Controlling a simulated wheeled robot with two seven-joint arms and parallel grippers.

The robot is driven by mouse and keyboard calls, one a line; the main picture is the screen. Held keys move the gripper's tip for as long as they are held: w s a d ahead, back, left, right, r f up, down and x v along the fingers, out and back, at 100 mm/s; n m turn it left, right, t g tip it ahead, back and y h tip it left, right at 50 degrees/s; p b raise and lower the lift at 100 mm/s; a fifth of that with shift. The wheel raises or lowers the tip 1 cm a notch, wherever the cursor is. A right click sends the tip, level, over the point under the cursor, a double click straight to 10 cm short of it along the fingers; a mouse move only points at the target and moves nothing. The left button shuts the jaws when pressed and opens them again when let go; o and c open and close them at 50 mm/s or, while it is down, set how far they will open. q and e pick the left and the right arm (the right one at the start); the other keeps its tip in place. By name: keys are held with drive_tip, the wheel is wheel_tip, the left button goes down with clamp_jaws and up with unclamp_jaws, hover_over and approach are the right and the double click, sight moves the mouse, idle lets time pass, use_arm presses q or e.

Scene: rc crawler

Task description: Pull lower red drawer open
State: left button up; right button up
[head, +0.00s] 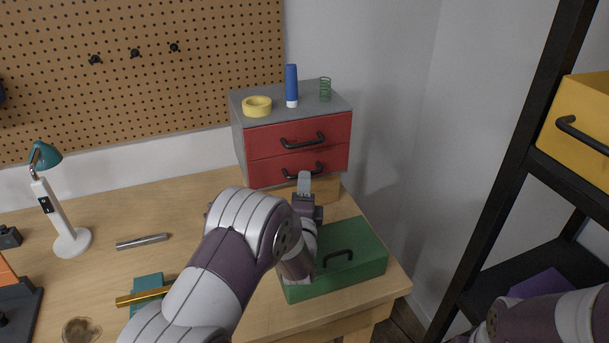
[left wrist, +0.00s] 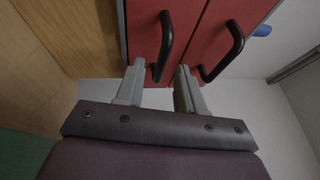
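The lower red drawer (head: 265,173) is in the grey cabinet at the back of the table and looks shut. Its black handle (head: 303,171) is partly covered by my left gripper (head: 304,180). In the left wrist view, which is turned sideways, the lower drawer front (left wrist: 143,30) is left of the upper one. There my left gripper (left wrist: 159,78) is open, its fingers on either side of the lower handle (left wrist: 166,42), with gaps showing. My right gripper is out of view.
The upper red drawer (head: 275,138) is directly above. Yellow tape (head: 257,106), a blue tube (head: 291,84) and a green spring (head: 325,90) stand on the cabinet. A green box (head: 365,262) is beside my left forearm. A black shelf (head: 500,190) stands at the right.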

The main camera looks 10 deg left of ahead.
use_arm(q)
drive_tip(key=shift+x, duration=1.3)
drive_tip(key=shift+r, duration=0.1)
clamp_jaws()
drive_tip(key=shift+s+d, duration=0.1)
drive_tip(key=shift+d, duration=0.05)
drive_tip(key=s+d, duration=0.2)
drive_tip(key=s, duration=0.1)
drive_tip(key=shift+s, duration=0.15)
unclamp_jaws()
